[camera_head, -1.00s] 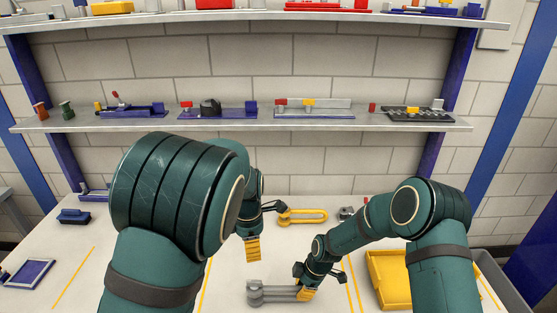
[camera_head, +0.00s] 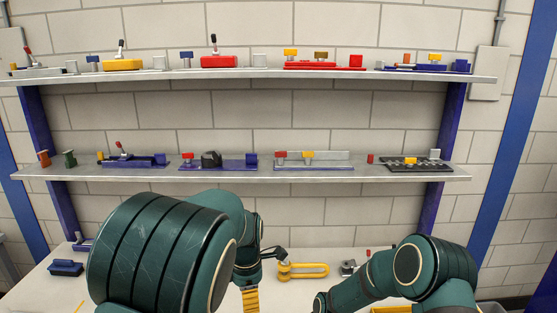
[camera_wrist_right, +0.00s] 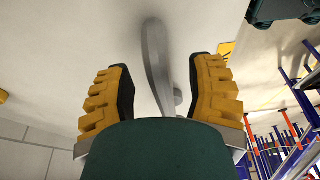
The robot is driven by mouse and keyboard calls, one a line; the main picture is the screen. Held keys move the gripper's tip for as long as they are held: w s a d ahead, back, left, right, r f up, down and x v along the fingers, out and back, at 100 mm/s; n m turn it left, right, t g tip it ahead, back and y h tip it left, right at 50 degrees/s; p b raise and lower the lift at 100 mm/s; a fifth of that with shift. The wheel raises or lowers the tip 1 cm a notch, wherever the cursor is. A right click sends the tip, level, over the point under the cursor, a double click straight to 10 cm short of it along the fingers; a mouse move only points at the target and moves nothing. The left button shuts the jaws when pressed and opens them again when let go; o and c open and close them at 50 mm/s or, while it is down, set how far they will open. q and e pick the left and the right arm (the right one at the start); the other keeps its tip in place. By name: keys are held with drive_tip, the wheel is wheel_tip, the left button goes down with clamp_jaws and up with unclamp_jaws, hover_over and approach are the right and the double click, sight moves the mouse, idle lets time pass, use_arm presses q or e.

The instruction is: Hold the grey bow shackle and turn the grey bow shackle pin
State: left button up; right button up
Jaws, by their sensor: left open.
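In the right wrist view a grey metal piece, which appears to be the grey bow shackle (camera_wrist_right: 155,55), lies between the yellow fingers of my right gripper (camera_wrist_right: 162,90). Gaps show on both sides of it, so the fingers look open around it. Its pin cannot be made out clearly.
A blue block (camera_head: 66,267) is at the left. Shelves (camera_head: 240,174) hold fixtures behind.

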use_arm(q)
wheel_tip(320, 180, up, 4)
drive_tip(key=p, duration=0.4)
drive_tip(key=shift+r, duration=0.15)
use_arm(e)
drive_tip(key=a+v, duration=0.2)
drive_tip(key=v, duration=1.7)
drive_tip(key=shift+r, duration=0.65)
drive_tip(key=shift+a, duration=0.1)
use_arm(q)
drive_tip(key=s+a+f+m+h+b, duration=0.1)
drive_tip(key=s+a+f+m+b, duration=0.2)
drive_tip(key=f, duration=0.7)
drive_tip(key=s+a+f+m+b, duration=0.1)
drive_tip(key=s+a+f+m, duration=0.3)
drive_tip(key=f, duration=0.7)
drive_tip(key=s+d+f+m+t+h+b, duration=0.2)
drive_tip(key=s+d+f+m+h+b, duration=0.1)
drive_tip(key=s+f+m, duration=0.7)
drive_tip(key=s+d+m+b, duration=0.1)
drive_tip(key=s+m, duration=0.1)
drive_tip(key=shift+s, duration=0.3)
use_arm(e)
drive_tip(key=s+f+m+t, duration=0.2)
drive_tip(key=s+f+m, duration=1.7)
drive_tip(key=f, duration=0.4)
drive_tip(key=shift+s+a+m+y, duration=0.2)
drive_tip(key=shift+s+m+y, duration=0.1)
drive_tip(key=shift+m, duration=0.2)
